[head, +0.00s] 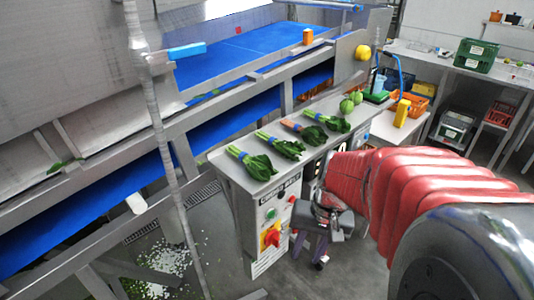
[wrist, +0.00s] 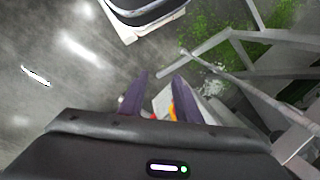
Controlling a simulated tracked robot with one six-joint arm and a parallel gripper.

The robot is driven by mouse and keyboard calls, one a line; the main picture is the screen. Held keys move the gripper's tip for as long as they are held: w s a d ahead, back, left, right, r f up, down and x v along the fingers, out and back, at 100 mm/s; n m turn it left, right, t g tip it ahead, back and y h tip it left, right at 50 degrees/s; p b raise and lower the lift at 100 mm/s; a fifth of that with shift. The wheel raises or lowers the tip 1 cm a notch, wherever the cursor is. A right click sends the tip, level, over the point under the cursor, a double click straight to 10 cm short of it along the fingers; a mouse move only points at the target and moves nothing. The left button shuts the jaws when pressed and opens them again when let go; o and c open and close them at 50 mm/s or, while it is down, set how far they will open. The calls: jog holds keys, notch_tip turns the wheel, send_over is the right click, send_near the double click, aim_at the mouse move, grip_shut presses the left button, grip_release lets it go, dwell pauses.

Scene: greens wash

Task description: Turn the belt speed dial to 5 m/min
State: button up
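The grey control box (head: 262,245) stands under the end of the bench, with a dark label strip along its top. Its front carries a green button (head: 270,214), a small red button (head: 292,199) and a red-and-yellow rotary switch (head: 271,238). I cannot make out the belt speed dial or its scale for certain. My gripper (head: 309,257) is just right of the box, pointing down, apart from the switch in the picture. In the wrist view my gripper (wrist: 158,88) has its two purple fingers apart. A pale panel with orange and red (wrist: 172,110) shows between and behind them, partly hidden.
Leafy bunches (head: 285,147) lie on the steel bench (head: 232,173) above the box. The blue belt (head: 235,55) runs behind it. Steel legs and rails stand at left. The floor (head: 350,262) right of the box looks clear.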

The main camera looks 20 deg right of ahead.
jog(key=w+d+f+m+t+y, duration=0.2)
jog(key=d+f+m+t+y, duration=0.15)
jog(key=d+f+m, duration=0.45)
jog(key=w+d+f+m+t+y, duration=0.3)
jog(key=d+f+m+y, duration=0.2)
jog(key=d+f, duration=0.3)
jog(key=w+d+m+t+h, duration=0.2)
jog(key=d+m+t, duration=0.1)
jog(key=d+t, duration=0.2)
jog(key=w+d+m+t+h, duration=0.2)
jog(key=d+m+t, duration=0.1)
jog(key=d, duration=0.5)
jog(key=shift+w+d+t, duration=0.3)
jog(key=shift+d+t, duration=0.05)
jog(key=shift+t, duration=0.5)
jog(key=shift+w, duration=0.15)
jog(key=x, duration=1.3)
jog(key=shift+w+a, duration=0.15)
jog(key=shift+w, duration=0.15)
